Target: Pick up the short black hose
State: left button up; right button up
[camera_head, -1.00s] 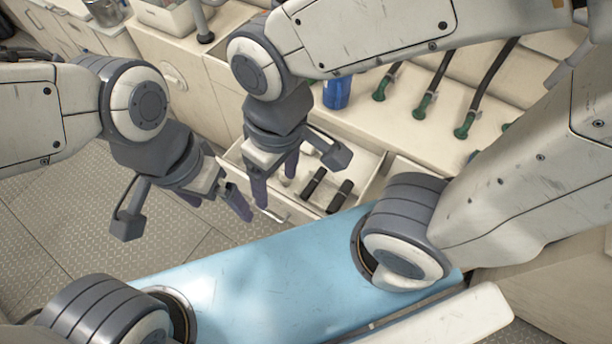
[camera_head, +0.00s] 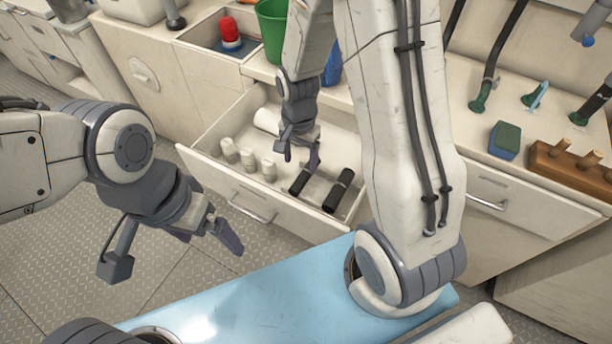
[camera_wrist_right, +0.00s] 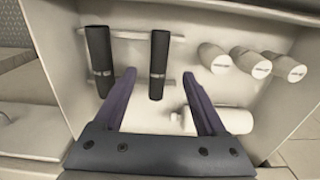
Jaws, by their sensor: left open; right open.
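Two short black hose pieces lie side by side in the open drawer, the left one (camera_head: 300,182) next to white bottles and the right one (camera_head: 338,190) a little longer-looking. In the right wrist view the piece nearer the bottles (camera_wrist_right: 158,60) lies ahead of and between my open fingers; the other piece (camera_wrist_right: 100,60) is left of them. My right gripper (camera_head: 300,156) is open and empty, over the drawer close to the left piece; whether it touches is unclear. My left gripper (camera_head: 209,236) is open and empty over the floor, in front of the drawer.
Longer dark hoses with green ends (camera_head: 482,98), a green-blue sponge (camera_head: 505,140) and a wooden rack (camera_head: 570,165) are on the counter. A blue surface (camera_head: 290,290) is in front.

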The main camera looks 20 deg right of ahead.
aim_at(301, 178)
notch_tip(301, 178, down, 7)
jog(key=shift+s+f+b, duration=0.1)
jog(key=shift+b, duration=0.65)
grip_shut()
